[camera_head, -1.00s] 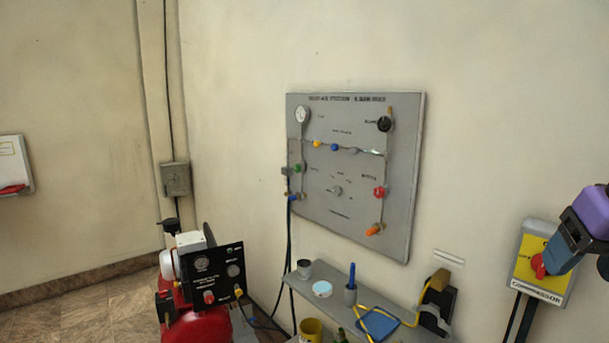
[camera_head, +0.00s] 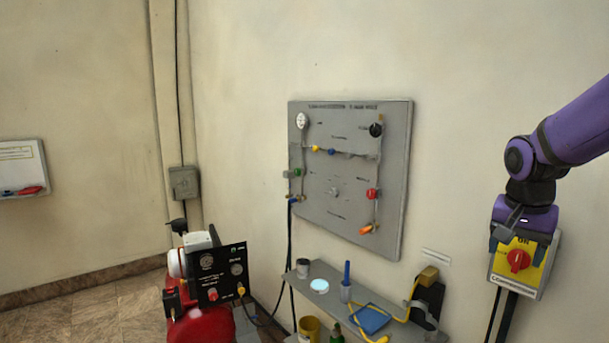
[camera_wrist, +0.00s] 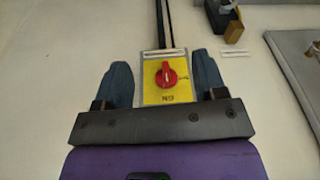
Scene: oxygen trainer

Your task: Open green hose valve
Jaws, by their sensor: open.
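A grey panel (camera_head: 345,215) is mounted on the wall, with gauges and several coloured knobs. A small green knob (camera_head: 298,173) sits at its left edge, just above a blue fitting (camera_head: 295,199) from which a black hose hangs. My gripper (camera_head: 512,236) is well to the right of the panel, in front of a yellow compressor switch box (camera_head: 499,262). In the wrist view my open, empty gripper (camera_wrist: 163,75) has its two fingers on either side of the red rotary knob (camera_wrist: 166,76) on that box. I cannot tell whether they touch it.
A shelf (camera_head: 392,327) below the panel carries cups, a blue pad and a yellow cable. A red compressor (camera_head: 200,330) with a black gauge panel stands at lower left. A grey box (camera_head: 184,183) is on the wall. The wall above the panel is bare.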

